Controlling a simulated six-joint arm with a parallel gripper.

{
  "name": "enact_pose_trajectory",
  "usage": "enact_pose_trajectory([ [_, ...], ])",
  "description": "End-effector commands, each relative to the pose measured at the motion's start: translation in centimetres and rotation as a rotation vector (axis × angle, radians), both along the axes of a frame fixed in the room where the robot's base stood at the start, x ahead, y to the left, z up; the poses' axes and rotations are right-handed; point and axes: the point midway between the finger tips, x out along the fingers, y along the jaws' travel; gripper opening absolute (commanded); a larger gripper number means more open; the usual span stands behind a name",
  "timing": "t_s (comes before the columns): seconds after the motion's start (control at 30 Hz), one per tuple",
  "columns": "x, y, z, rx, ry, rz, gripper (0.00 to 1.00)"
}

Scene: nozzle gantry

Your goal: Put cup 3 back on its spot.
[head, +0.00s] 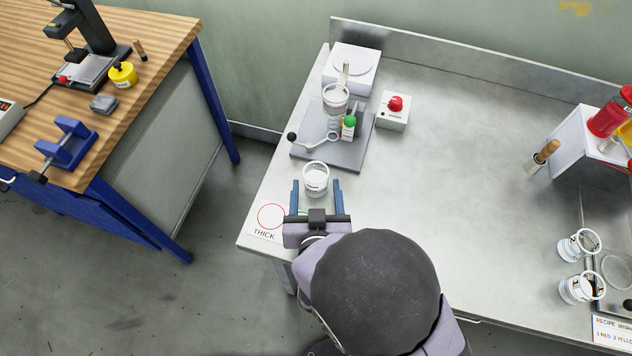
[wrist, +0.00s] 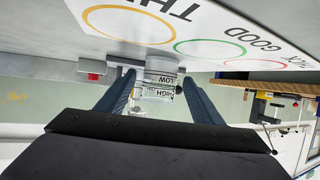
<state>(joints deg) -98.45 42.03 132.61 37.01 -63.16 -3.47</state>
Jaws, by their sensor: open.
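A white cup (head: 316,178) with dark printing stands upright on the metal bench. My gripper (head: 316,186) is open, with one blue finger on each side of this cup and a small gap on both sides. The cup also shows between the fingers in the wrist view (wrist: 158,88), with LOW and HIGH marks. I cannot read a cup number. A red ring marked THICK (head: 270,216) lies left of my gripper. A green ring (wrist: 210,48) and an orange ring (wrist: 130,25) show in the wrist view. Two more white cups (head: 578,245) (head: 580,289) are at the right.
A white holder with a red bottle (head: 606,122) is far right. The bench middle is clear. A wooden table (head: 160,45) is left.

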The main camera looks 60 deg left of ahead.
Motion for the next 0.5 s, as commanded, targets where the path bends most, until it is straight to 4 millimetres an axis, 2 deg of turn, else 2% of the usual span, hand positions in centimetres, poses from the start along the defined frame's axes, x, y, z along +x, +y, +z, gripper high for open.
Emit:
enact_pose_trajectory([
  [0.2, -1.4, -2.4, 1.1, 0.000, 0.000, 0.003, 0.61],
  [0.5, -1.8, -3.6, 1.7, 0.001, 0.000, 0.000, 0.61],
])
